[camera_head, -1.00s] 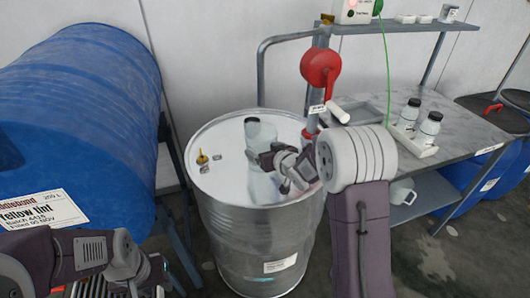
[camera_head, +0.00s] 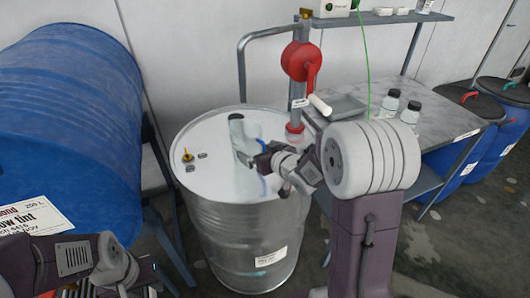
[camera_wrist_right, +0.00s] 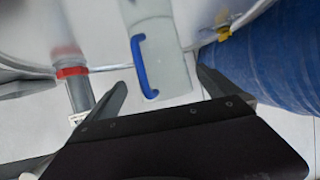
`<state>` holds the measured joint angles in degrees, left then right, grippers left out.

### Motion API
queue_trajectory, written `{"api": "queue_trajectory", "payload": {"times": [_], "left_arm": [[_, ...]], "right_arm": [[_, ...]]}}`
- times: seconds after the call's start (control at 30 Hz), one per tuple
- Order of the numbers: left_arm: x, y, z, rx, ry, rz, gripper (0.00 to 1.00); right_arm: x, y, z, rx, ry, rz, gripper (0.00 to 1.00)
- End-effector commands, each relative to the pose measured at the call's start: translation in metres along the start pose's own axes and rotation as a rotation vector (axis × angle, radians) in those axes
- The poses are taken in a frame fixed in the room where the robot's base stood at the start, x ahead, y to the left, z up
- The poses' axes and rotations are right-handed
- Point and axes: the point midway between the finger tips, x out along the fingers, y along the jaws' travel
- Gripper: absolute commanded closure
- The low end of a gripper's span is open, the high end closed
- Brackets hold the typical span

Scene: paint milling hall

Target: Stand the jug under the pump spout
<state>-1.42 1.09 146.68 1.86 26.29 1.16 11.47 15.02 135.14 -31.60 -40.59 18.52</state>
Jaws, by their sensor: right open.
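The jug (camera_head: 238,130) is pale and translucent with a dark cap. It stands on the white top of the steel drum and shows a blue handle. My right gripper (camera_head: 250,162) is at the jug's right side, partly covering it. In the right wrist view, the jug's blue handle (camera_wrist_right: 140,68) lies ahead between the spread fingers of my right gripper (camera_wrist_right: 162,88), which is open.
The steel drum (camera_head: 245,228) has a yellow fitting (camera_head: 187,155) on its top. A large blue drum (camera_head: 65,130) lies at left. A grey bench (camera_head: 435,130) at right holds a tray (camera_head: 345,106) and white bottles (camera_head: 390,103). Blue drums stand at far right.

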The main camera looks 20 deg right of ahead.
Motion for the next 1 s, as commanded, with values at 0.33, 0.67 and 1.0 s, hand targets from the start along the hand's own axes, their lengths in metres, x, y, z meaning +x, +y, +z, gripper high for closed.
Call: {"api": "queue_trajectory", "payload": {"times": [0.33, 0.67, 1.0], "left_arm": [[-0.008, 0.0, -0.001, 0.0, 0.0, 0.0, 0.64], [-0.008, 0.0, -0.001, 0.0, 0.0, 0.0, 0.64], [-0.063, 0.001, -0.007, 0.0, 0.0, 0.0, 0.64]], "right_arm": [[-0.05, 0.0, -0.001, -0.001, 0.001, 0.0, 0.0], [-0.05, 0.0, 0.0, -0.001, 0.0, 0.0, 0.0], [-0.068, -0.052, -0.042, -0.006, -0.075, -0.042, 0.0]]}}
